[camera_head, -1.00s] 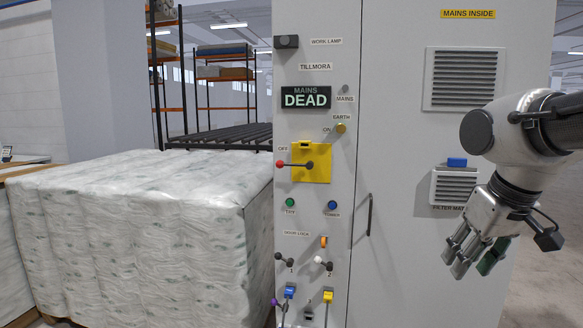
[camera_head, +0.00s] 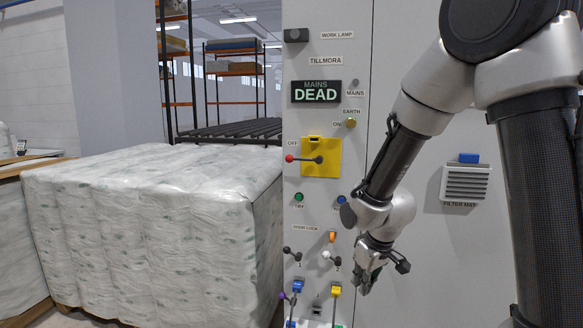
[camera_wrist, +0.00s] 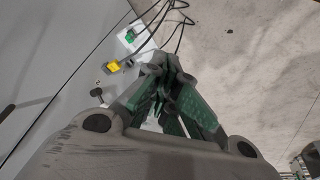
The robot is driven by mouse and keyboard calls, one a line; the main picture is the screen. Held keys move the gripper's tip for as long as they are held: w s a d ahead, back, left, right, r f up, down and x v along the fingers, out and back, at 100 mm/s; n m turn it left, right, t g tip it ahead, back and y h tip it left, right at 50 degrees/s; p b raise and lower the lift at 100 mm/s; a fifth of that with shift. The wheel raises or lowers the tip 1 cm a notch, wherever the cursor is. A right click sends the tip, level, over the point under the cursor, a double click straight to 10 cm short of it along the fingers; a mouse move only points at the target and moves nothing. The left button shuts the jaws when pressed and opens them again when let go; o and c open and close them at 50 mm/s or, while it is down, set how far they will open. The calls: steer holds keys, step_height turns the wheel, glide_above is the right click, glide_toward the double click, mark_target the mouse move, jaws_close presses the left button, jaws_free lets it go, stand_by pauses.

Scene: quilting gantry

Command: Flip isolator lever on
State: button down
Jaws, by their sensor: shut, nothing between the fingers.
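The isolator lever (camera_head: 305,159) has a red knob at its left end and a dark hub on a yellow plate (camera_head: 321,168) of the grey cabinet front. It lies level, with the knob towards the left, below the OFF label; the ON label stands higher up at the right. The display above reads MAINS DEAD (camera_head: 316,92). My gripper (camera_head: 364,284) is shut and empty, pointing down, below and right of the lever, beside the lower knobs. In the wrist view my closed fingers (camera_wrist: 165,88) show with floor and cabinet behind; the isolator lever is not in that view.
A wrapped white pallet load (camera_head: 150,220) stands left of the cabinet. Cables (camera_wrist: 160,22) hang near the floor in the wrist view.

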mark_target(287, 158)
steer(key=w+a+f+n+t+y, duration=0.1)
steer(key=w+a+n+t+y, duration=0.15)
steer(key=w+a+t, duration=0.5)
steer(key=w+a+f+n+t+y, duration=0.1)
steer(key=w+a+f+n+t, duration=0.2)
steer(key=w, duration=0.7)
step_height(287, 158, up, 21)
steer(key=n+t+y, duration=0.3)
steer(key=n+t, duration=0.2)
steer(key=t, duration=0.3)
steer(key=shift+w+a, duration=0.15)
steer(key=shift+a, duration=0.05)
steer(key=shift+w+t+y, duration=0.1)
steer(key=shift+t+y, duration=0.15)
steer(key=x, duration=1.4)
steer(key=shift+a+f, duration=0.1)
steer(key=shift+m, duration=0.25)
